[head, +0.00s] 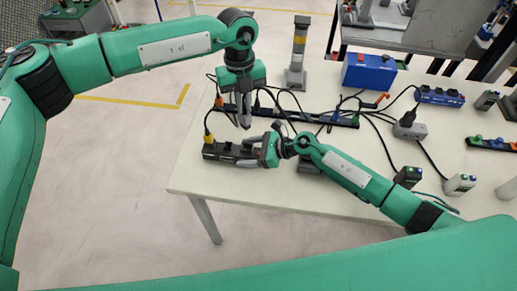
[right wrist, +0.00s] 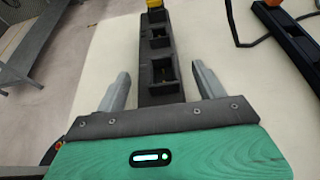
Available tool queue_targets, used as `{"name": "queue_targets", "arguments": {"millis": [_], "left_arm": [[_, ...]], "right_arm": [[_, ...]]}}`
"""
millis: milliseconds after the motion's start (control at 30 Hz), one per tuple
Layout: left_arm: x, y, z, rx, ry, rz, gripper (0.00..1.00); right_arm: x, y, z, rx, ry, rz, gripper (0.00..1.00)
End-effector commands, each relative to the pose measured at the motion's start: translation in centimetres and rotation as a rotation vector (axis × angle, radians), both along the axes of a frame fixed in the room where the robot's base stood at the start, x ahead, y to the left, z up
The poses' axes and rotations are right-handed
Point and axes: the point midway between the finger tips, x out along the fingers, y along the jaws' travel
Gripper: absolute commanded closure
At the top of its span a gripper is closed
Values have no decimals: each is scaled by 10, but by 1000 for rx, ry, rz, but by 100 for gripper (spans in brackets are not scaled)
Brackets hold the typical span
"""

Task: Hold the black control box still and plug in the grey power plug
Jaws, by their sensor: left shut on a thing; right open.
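The black control box (head: 222,151) lies at the table's front left, and its dark sockets also show in the right wrist view (right wrist: 160,54). My right gripper (head: 246,152) is open, with one finger on each side of the box in the right wrist view (right wrist: 163,88). Gaps show between the fingers and the box there. My left gripper (head: 243,121) points down above and behind the box, apart from it. It is shut on a small grey thing, seemingly the grey power plug, mostly hidden by the fingers.
A yellow plug (head: 208,138) with a black cable sits at the box's left end. A long black power strip (head: 310,117) lies behind the box. A blue case (head: 369,72) and a grey adapter (head: 410,130) stand farther right. The table's front left corner (head: 195,178) is clear.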

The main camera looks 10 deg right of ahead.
Motion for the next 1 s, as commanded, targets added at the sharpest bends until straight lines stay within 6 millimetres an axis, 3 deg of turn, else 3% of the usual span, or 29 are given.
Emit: {"name": "queue_targets", "arguments": {"millis": [367,667,867,1000], "left_arm": [[0,0,0,0,0,0,100],[0,0,0,0,0,0,100],[0,0,-2,1,1,55,100],[0,0,-8,4,2,208,100]], "right_arm": [[2,6,-3,-1,0,0,29],[2,6,-2,-1,0,0,83],[2,6,-2,-1,0,0,83],[2,6,-2,0,0,0,83]]}}
